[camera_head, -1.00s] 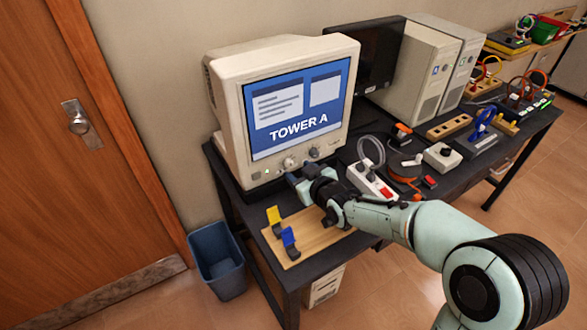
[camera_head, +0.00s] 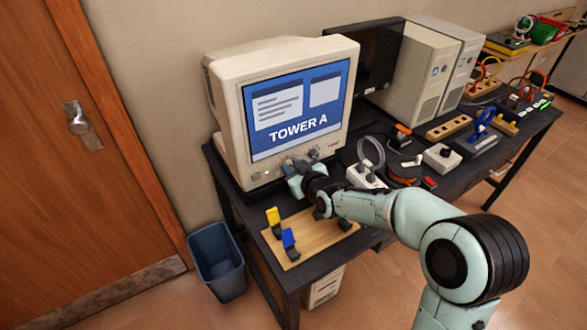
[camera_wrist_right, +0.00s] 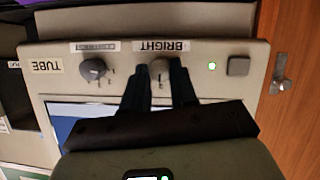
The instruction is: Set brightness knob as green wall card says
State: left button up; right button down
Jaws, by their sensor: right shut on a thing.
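The brightness knob (camera_wrist_right: 160,69) is a grey knob under an upside-down BRIGHT label (camera_wrist_right: 161,46) on the monitor's front panel in the right wrist view. My right gripper (camera_wrist_right: 159,82) has one finger on each side of it and is shut on it. In the head view my right gripper (camera_head: 292,172) is at the lower front of the beige monitor (camera_head: 225,110), and hides most of this knob. The monitor screen (camera_head: 297,105) reads TOWER A. My left gripper is not in view.
A second knob (camera_wrist_right: 93,69), a green light (camera_wrist_right: 211,66) and a square button (camera_wrist_right: 238,66) share the panel. A wooden board (camera_head: 307,243) with yellow and blue holders lies in front.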

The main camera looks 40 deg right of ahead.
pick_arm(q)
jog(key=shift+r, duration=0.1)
pick_arm(e)
jog(key=shift+d+r+m+y+p, duration=0.15)
jog(key=shift+m+y+p, duration=0.2)
jog(key=shift+p, duration=0.6)
jog(key=m+y+p, duration=0.1)
jog(key=m+p, duration=0.1)
jog(key=p, duration=0.1)
jog(key=m+t+y+p, duration=0.1)
jog(key=m+y+p, duration=0.1)
jog(key=m+p, duration=0.1)
jog(key=m+y+p, duration=0.2)
jog(key=p, duration=0.2)
jog(key=shift+d+f+m+p, duration=0.25)
jog(key=shift+d+m+p, duration=0.1)
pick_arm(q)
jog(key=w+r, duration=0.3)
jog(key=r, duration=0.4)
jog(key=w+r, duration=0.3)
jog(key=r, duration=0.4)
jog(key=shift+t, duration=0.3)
pick_arm(e)
jog(key=shift+d+f+m+t+y, duration=0.1)
jog(key=shift+m+t+y, duration=0.5)
jog(key=shift+m, duration=0.7)
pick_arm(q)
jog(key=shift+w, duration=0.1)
